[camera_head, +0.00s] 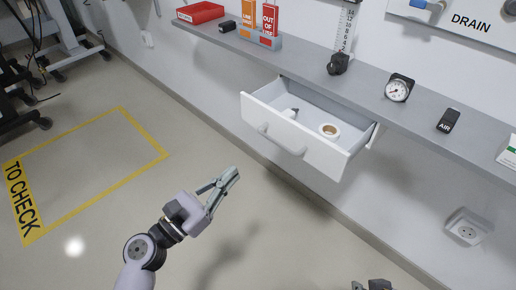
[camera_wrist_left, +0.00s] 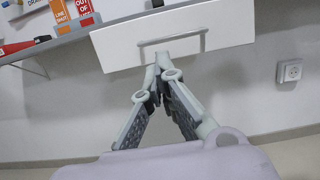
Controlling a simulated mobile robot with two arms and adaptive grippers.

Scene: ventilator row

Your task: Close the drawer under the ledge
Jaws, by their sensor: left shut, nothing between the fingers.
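The white drawer (camera_head: 290,141) under the grey ledge (camera_head: 385,95) is pulled out. A roll of tape and a small white and dark item show inside it. Its bar handle (camera_head: 281,143) is on the front face. My left gripper (camera_head: 232,177) is shut and empty, in front of and below the drawer and apart from it in the head view. In the left wrist view the drawer front (camera_wrist_left: 175,38) and handle (camera_wrist_left: 172,42) are straight ahead, just beyond my fingertips (camera_wrist_left: 158,72). A dark part of my right gripper (camera_head: 372,285) shows at the bottom edge; its fingers are unclear.
The ledge carries a red tray (camera_head: 200,12), orange and red tags (camera_head: 260,22), a dark clip on a ruler (camera_head: 338,64), a gauge (camera_head: 398,88) and an AIR tag (camera_head: 448,120). A wall socket (camera_head: 467,229) is at the right. The floor before the drawer is clear.

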